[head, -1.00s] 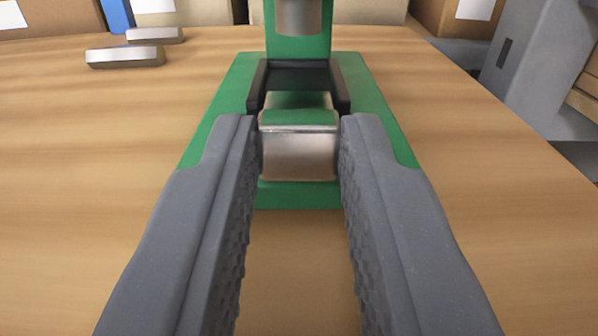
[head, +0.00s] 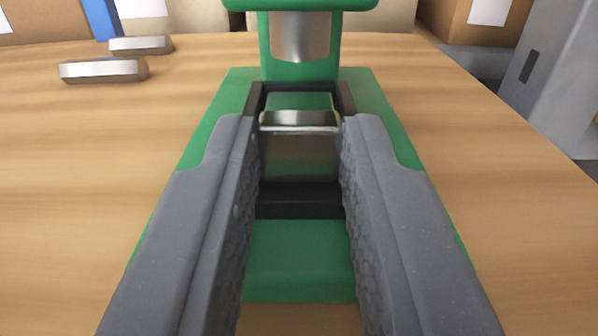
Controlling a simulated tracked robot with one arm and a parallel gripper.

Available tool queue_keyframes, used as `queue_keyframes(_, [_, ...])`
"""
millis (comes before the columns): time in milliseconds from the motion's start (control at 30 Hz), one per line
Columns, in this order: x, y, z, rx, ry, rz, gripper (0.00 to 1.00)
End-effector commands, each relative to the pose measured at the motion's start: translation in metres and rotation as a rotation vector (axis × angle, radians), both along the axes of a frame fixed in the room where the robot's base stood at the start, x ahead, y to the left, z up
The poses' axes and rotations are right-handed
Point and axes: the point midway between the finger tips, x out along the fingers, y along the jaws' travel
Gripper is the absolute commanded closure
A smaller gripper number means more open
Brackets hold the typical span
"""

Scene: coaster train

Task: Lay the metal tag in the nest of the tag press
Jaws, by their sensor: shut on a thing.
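My gripper (head: 299,128) is shut on the shiny metal tag (head: 299,142), with one grey finger on each side of it. The green tag press (head: 300,275) stands straight ahead, with its metal ram (head: 300,38) above and beyond the tag. The nest (head: 298,202) is a black-edged frame on the green base. The tag is in line with the nest and appears over it, between its side walls. I cannot tell whether the tag touches the nest floor. The fingers hide parts of the nest's sides.
Two more metal bars, a nearer one (head: 103,70) and a farther one (head: 141,45), lie on the wooden table (head: 70,180) at the back left. Cardboard boxes (head: 455,22) line the back. A grey structure (head: 550,70) stands at the right.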

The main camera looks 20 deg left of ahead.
Motion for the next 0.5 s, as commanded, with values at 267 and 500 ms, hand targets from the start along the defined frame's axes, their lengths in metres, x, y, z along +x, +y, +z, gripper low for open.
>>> queue_keyframes(267, [-0.0001,-0.0001,0.0002,0.000,0.000,0.000,0.54])
queue_keyframes(500, [-0.0046,-0.0025,0.0005,-0.001,0.000,-0.001,0.54])
